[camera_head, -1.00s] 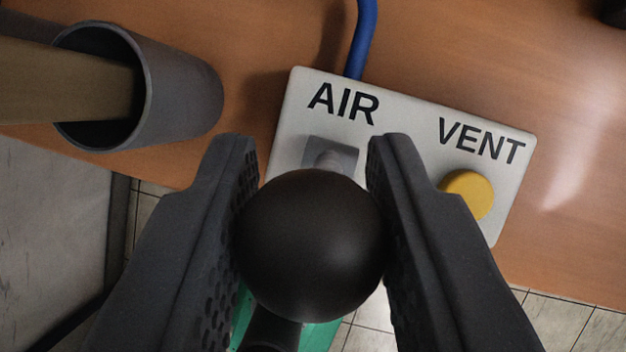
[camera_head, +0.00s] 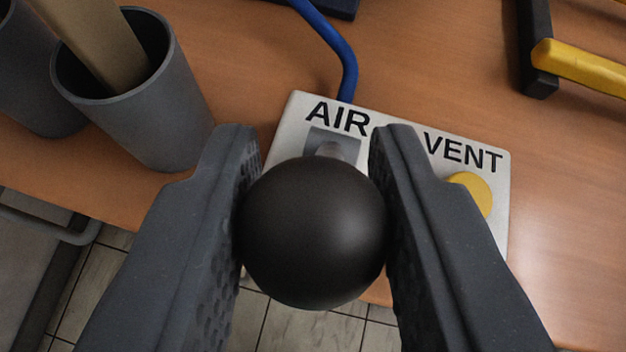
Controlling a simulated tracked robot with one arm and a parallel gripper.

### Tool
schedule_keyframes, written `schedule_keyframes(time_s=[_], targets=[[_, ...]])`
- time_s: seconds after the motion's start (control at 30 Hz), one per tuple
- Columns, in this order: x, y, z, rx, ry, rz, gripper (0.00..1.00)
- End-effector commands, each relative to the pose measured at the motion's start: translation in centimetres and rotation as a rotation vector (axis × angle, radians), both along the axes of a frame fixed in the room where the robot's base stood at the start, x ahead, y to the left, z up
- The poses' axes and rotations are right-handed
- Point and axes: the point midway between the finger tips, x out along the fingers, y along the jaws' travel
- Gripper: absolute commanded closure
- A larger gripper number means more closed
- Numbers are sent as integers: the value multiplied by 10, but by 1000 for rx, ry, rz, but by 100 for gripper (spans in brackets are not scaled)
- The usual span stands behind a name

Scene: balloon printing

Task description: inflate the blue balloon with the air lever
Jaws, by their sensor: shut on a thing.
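My gripper (camera_head: 313,228) is shut on the black ball knob (camera_head: 314,235) of the air lever, with one finger on each side of it. The knob hides most of the lever's shaft. The lever's mount (camera_head: 333,143) shows behind the knob on a white control box (camera_head: 293,115), under the word AIR. A yellow button (camera_head: 474,190) sits on the same box under the word VENT, partly behind my right finger. The blue balloon is not in view.
Grey cups stand on the wooden table (camera_head: 240,60) at left; one cup (camera_head: 165,115) holds a wooden piece (camera_head: 98,40). A blue hose (camera_head: 335,50) runs back from the box. A yellow-handled object (camera_head: 580,68) lies at upper right. The table's front edge is close below the box.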

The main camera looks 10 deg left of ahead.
Motion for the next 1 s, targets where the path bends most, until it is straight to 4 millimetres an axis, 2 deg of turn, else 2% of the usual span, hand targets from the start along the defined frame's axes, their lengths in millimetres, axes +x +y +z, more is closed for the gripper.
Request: schedule_keyframes(time_s=[0.47, 0.5, 0.57, 1.0], targets=[[-2, 1, -4, 1, -4, 3, 100], [-2, 1, -4, 1, -4, 3, 66], [-2, 1, -4, 1, -4, 3, 50], [-7, 0, 2, 2, -9, 4, 50]])
